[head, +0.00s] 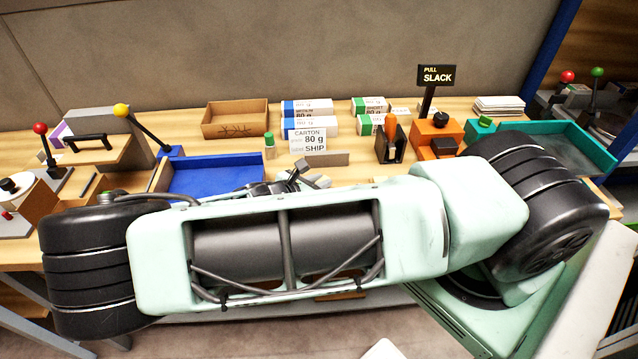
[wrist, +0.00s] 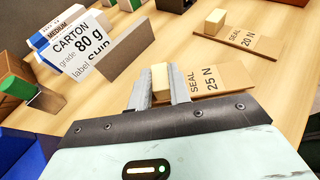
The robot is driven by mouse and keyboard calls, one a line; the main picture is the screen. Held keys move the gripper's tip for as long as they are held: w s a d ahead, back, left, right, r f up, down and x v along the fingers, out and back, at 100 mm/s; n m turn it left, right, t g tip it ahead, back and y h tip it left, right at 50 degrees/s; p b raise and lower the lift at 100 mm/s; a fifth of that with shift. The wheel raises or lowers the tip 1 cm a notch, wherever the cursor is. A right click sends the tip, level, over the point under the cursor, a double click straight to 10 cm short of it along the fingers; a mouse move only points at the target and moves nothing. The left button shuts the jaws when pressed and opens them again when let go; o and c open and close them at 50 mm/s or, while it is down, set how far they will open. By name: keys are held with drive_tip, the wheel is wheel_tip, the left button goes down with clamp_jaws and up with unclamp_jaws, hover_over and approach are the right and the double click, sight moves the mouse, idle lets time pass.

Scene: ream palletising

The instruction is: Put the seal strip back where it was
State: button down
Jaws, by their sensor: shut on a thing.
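In the wrist view my gripper (wrist: 160,84) is shut on the cream block grip of a brown seal strip (wrist: 221,79) lettered "SEAL 25 N". The lettered part extends to the right of the fingers. I cannot tell whether this strip rests on the table or hangs just above it. A second seal strip (wrist: 243,42), lettered "SEAL 20 N", lies on the wooden table farther back to the right, with its own cream block (wrist: 215,21). In the head view my arm hides the strips and most of the gripper.
A grey-brown upright block (wrist: 133,45) stands just left of the fingers, beside the carton sign (wrist: 82,45). A teal tray (head: 600,157) is at right. Bare table lies around the 20 N strip.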

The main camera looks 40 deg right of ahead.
drive_tip(key=shift+f, duration=0.65)
drive_tip(key=c, duration=1.3)
unclamp_jaws()
drive_tip(key=shift+a, duration=0.1)
